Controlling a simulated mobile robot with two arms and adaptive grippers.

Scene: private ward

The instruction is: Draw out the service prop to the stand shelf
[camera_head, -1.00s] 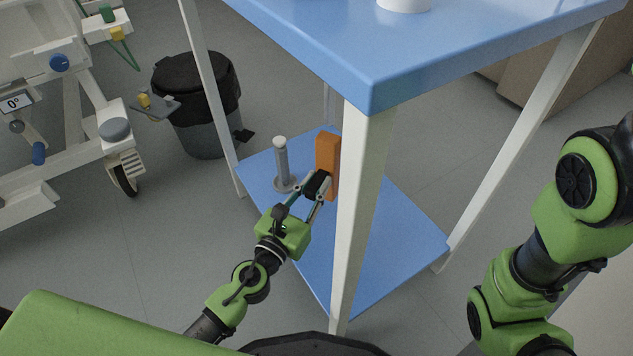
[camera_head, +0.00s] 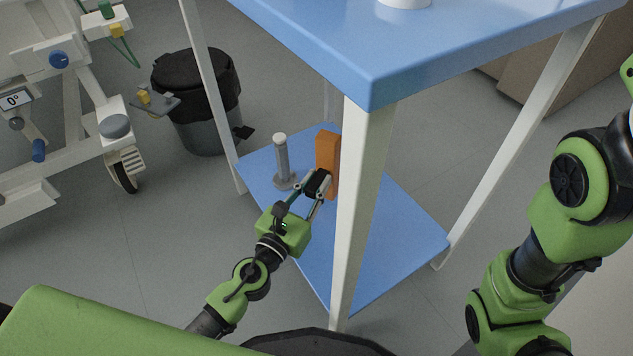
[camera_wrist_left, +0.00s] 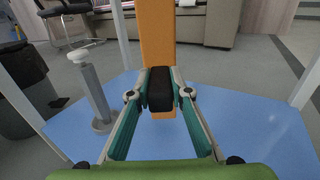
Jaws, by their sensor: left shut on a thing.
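An upright orange block (camera_head: 327,160) stands at the lower blue shelf (camera_head: 392,233) of the stand, partly hidden behind the near white leg in the head view. It also shows in the left wrist view (camera_wrist_left: 157,35). A black grip piece (camera_wrist_left: 160,88) sits on its near face. My left gripper (camera_head: 318,184) is shut on this black piece, with one finger on each side, as the left wrist view (camera_wrist_left: 160,95) shows. I cannot tell whether the block's base touches the shelf. My right arm shows at the right, but its gripper is out of view.
A grey post with a round base (camera_head: 282,160) stands on the shelf just left of the block. The blue upper top (camera_head: 400,60) and white legs (camera_head: 358,200) enclose the shelf. A black-topped bin (camera_head: 195,90) and a wheeled bed (camera_head: 75,90) stand at the left.

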